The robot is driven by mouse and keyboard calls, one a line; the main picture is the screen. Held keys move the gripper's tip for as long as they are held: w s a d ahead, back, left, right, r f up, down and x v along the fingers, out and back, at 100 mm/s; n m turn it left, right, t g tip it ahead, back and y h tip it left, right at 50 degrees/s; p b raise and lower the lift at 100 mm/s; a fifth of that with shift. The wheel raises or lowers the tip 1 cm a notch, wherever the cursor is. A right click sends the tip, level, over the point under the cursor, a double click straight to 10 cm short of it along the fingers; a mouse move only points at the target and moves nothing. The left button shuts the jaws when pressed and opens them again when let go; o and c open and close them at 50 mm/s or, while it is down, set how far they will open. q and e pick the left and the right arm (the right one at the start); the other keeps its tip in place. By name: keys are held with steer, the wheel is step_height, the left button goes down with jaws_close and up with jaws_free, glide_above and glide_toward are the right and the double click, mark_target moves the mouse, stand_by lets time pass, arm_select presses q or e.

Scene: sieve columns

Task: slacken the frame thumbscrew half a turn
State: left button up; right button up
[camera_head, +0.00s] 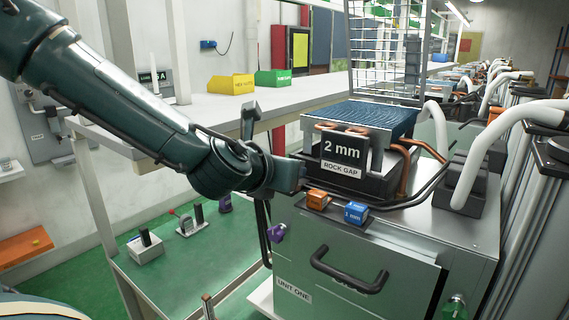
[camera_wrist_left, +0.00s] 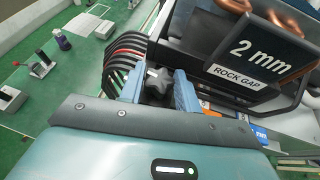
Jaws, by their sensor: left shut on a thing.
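The frame thumbscrew is a dark star-shaped knob (camera_wrist_left: 157,82) in the left wrist view. It sits between the two blue fingers of my left gripper (camera_wrist_left: 160,92), which is shut on it. In the head view my left gripper (camera_head: 294,174) reaches the left side of the black frame (camera_head: 343,178), which carries a "2 mm ROCK GAP" sign (camera_head: 343,153). The same sign shows in the left wrist view (camera_wrist_left: 245,58). The thumbscrew is hidden by the gripper in the head view. My right gripper is not in view.
Orange (camera_head: 317,199) and blue (camera_head: 355,212) blocks sit at the front edge of the unit top. A purple knob (camera_head: 278,232), a green knob (camera_head: 455,306) and a black handle (camera_head: 348,273) are on its front. Black and red cables (camera_wrist_left: 124,58) run close to the left finger.

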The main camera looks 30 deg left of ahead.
arm_select(q)
steer(key=shift+d+f+n+y, duration=0.1)
steer(key=shift+d+n+y, duration=0.1)
steer(key=shift+n+y, duration=0.8)
steer(key=n+y, duration=0.1)
steer(key=n+g+y+b, duration=0.1)
steer(key=shift+d+f+n+g+y, duration=0.1)
steer(key=shift+f+n+g+y, duration=0.05)
steer(key=shift+n+g+y, duration=0.2)
steer(key=shift+w+n+y+b, duration=0.1)
steer(key=shift+n+y+b, duration=0.25)
steer(key=shift+y, duration=0.2)
steer(key=shift+n+g+y+b, duration=0.45)
steer(key=shift+n+g+y, duration=0.15)
steer(key=shift+n+g, duration=0.1)
steer(key=shift+n+g+y+b, duration=0.45)
steer(key=shift+n+y+b, duration=0.05)
steer(key=shift+n, duration=0.1)
steer(key=shift+d, duration=0.1)
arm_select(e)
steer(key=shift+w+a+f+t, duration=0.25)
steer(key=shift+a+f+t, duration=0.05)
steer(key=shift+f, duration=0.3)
arm_select(q)
steer(key=shift+r+n+y, duration=0.3)
steer(key=shift+y, duration=0.1)
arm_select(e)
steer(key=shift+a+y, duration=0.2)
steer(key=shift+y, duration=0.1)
